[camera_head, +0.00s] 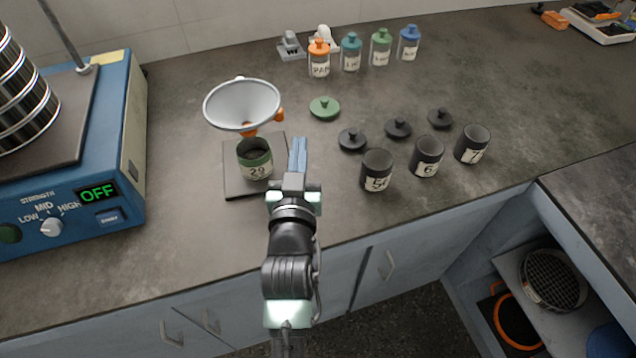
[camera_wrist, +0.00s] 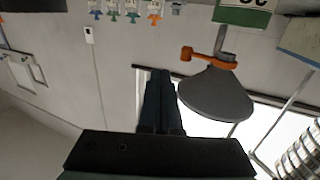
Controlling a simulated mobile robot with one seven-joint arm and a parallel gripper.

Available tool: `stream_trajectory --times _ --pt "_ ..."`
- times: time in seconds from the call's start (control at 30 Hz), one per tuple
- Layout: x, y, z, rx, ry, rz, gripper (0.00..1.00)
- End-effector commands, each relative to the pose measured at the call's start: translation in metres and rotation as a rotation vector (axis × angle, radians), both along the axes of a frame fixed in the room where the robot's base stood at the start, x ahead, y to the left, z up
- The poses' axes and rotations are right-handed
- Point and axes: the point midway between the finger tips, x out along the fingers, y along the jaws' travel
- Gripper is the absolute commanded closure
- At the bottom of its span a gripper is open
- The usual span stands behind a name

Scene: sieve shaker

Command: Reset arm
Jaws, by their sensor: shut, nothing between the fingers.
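My gripper (camera_head: 298,150) is shut with nothing between its blue fingers. In the head view it is above the counter's front part, just right of the green-banded jar (camera_head: 255,160) and apart from it. In the wrist view the shut fingers (camera_wrist: 161,92) point toward the wall, and the picture looks upside down. My arm reaches up from the bottom middle of the head view. The funnel (camera_head: 242,103) with its orange holder is above and behind the green-banded jar, and it also shows right of the fingers in the wrist view (camera_wrist: 215,95).
The blue sieve shaker (camera_head: 125,150) at left reads OFF. Dark jars (camera_head: 376,172) stand open on the right, with black lids (camera_head: 398,128) behind them and a green lid (camera_head: 325,108) nearby. Several colored-cap bottles (camera_head: 351,54) stand at the back. The counter's (camera_head: 520,85) right rear is mostly clear.

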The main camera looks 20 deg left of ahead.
Motion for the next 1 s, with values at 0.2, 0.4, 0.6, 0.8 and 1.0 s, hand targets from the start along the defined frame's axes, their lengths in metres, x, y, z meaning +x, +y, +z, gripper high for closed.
stream_trajectory --times 0.2,0.4,0.6,0.8,1.0 --pt "-0.035 -0.027 0.001 0.001 0.002 0.001 1.00" --pt "-0.054 -0.042 0.002 -0.001 0.001 0.002 1.00" --pt "-0.060 -0.047 0.003 -0.002 0.000 0.001 1.00" --pt "-0.060 -0.047 0.004 0.000 -0.002 0.000 1.00" --pt "-0.041 -0.051 0.076 0.024 -0.091 -0.020 1.00"
